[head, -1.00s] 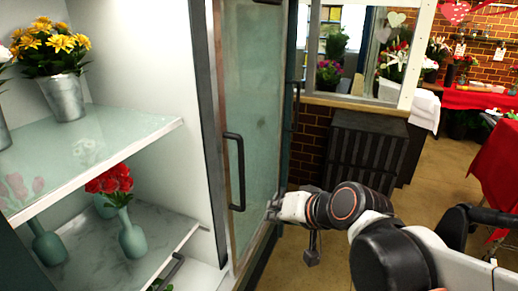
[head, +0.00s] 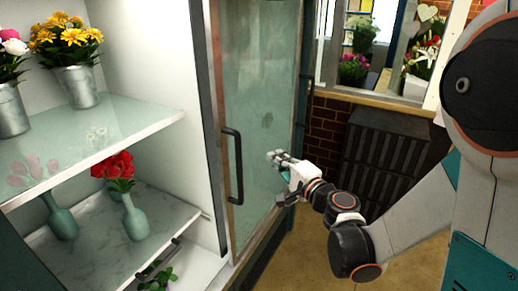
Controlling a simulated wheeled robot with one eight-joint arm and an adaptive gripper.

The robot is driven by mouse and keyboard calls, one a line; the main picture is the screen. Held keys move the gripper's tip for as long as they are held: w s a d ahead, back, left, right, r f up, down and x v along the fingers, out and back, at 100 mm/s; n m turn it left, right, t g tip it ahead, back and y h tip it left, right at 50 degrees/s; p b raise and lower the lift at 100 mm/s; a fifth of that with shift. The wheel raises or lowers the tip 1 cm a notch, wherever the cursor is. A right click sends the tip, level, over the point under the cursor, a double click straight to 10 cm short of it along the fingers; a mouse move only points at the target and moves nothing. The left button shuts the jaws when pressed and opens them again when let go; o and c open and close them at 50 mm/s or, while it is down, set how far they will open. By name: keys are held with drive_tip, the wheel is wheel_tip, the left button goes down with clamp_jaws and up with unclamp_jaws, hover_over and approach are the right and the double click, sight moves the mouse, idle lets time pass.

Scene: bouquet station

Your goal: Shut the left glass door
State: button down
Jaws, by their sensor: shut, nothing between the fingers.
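A glass door (head: 262,100) in a metal frame stands to the right of the open shelf bay of the cabinet. It has a dark upright handle (head: 234,165) near its left edge. A second dark handle shows beyond its right edge, partly in shadow. The shelf bay on the left is uncovered. My gripper (head: 276,159) is shut and empty, in front of the right part of the glass and to the right of the near handle. Its fingers point left toward the glass; I cannot tell whether they touch it.
The upper shelf (head: 100,135) holds yellow flowers (head: 65,35) in a metal bucket. Red flowers (head: 118,168) in a vase stand on the lower shelf. A dark slatted box (head: 385,150) stands against the brick wall behind my arm. Some floor shows below my arm.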

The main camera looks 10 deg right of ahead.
drive_tip(key=b+x, duration=0.2)
drive_tip(key=x, duration=0.8)
drive_tip(key=s+a+b, duration=0.1)
drive_tip(key=s+a, duration=0.2)
